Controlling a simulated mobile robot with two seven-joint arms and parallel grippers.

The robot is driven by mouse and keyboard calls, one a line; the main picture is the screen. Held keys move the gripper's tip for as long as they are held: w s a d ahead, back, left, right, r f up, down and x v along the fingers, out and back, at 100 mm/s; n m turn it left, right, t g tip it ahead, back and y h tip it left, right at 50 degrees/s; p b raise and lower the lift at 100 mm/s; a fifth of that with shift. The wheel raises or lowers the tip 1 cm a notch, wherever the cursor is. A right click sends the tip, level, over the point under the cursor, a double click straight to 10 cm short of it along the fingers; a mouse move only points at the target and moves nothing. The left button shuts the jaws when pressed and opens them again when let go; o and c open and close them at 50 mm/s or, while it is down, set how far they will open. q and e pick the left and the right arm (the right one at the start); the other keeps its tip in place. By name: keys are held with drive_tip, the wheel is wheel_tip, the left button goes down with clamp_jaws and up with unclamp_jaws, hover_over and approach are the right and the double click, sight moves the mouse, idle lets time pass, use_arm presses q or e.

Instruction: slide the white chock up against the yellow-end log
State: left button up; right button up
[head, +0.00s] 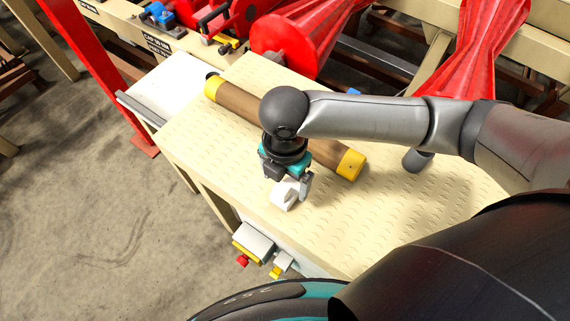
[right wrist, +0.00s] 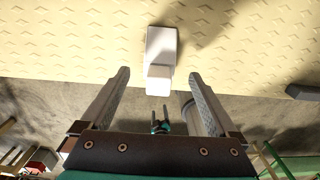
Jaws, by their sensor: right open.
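The yellow-end log (head: 238,103) is brown with a yellow band at each end and lies diagonally across the bench in the head view. The white chock (head: 283,197) sits on the bench on the near side of the log, toward the front edge, with a gap between them. My right gripper (head: 292,190) is over the chock and partly hides it. In the right wrist view, the chock (right wrist: 162,45) shows just beyond and between the spread fingers of my right gripper (right wrist: 159,75), which hold nothing. The arm hides the log's middle.
The cream bench top (head: 400,215) has a raised tread pattern and is largely clear at right. A red cone-shaped part (head: 285,45) stands behind the log. A switch box (head: 254,243) with a red button hangs below the front edge. A white plate (head: 170,85) adjoins at left.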

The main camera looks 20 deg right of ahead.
drive_tip(key=shift+f, duration=2.1)
clamp_jaws()
drive_tip(key=shift+r+p, duration=0.15)
drive_tip(key=shift+p, duration=0.25)
